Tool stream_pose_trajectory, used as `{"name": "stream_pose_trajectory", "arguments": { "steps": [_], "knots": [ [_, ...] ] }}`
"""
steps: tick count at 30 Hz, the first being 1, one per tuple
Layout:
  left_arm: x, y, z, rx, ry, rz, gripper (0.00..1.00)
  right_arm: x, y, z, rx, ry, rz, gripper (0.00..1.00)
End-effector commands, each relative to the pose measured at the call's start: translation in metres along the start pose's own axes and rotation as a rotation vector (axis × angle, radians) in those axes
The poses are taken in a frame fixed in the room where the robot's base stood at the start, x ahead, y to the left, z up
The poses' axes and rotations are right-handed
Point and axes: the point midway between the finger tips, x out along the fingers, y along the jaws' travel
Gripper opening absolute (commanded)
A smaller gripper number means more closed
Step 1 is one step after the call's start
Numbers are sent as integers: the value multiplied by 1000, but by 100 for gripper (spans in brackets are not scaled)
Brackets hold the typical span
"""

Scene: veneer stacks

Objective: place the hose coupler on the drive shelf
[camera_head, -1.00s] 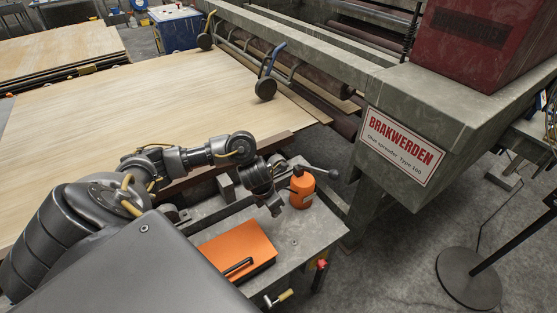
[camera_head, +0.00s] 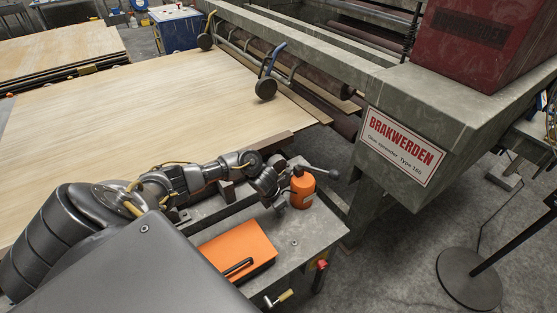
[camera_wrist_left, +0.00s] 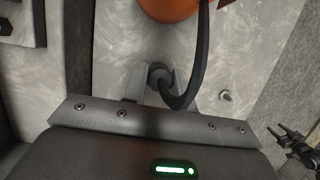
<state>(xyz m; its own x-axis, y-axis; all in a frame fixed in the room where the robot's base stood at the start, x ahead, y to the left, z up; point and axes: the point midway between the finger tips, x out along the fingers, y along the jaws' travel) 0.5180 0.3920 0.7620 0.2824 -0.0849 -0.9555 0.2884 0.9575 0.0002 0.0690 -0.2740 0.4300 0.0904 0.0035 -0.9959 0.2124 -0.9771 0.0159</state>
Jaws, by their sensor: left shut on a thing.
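My left gripper (camera_head: 279,204) is low over the grey drive shelf (camera_head: 318,232), close to the left side of an orange canister-like body (camera_head: 302,192). I cannot tell whether the coupler touches the shelf. A dark jointed part (camera_wrist_left: 297,147) at the wrist view's right edge may be my right gripper; its jaws are unclear.
An orange flat box (camera_head: 236,250) with a black handle lies on the shelf nearer me. A lever with a dark knob (camera_head: 333,174) sticks out behind the canister. The veneer stack (camera_head: 130,120) lies left, the glue spreader (camera_head: 400,125) behind. Bare shelf shows at front right.

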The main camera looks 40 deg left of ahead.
Motion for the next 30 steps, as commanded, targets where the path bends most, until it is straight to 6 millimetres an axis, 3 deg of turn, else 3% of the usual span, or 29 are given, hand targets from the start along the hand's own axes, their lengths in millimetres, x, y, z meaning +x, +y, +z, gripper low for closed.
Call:
{"name": "stream_pose_trajectory", "arguments": {
  "steps": [10,11,15,25,30],
  "knots": [
    [4,0,-1,1,-1,0,0,5,-2,0,0,0,-2,55],
    [3,0,-1,1,-1,0,29,4,-2,0,0,1,-2,55],
    [2,0,-1,1,0,-1,47,4,-2,0,0,1,-2,55],
    [0,0,0,0,-1,-1,48,0,-1,0,0,0,-1,55],
    [-20,1,2,3,-4,1,48,-1,1,0,-1,0,1,55]
  ]
}}
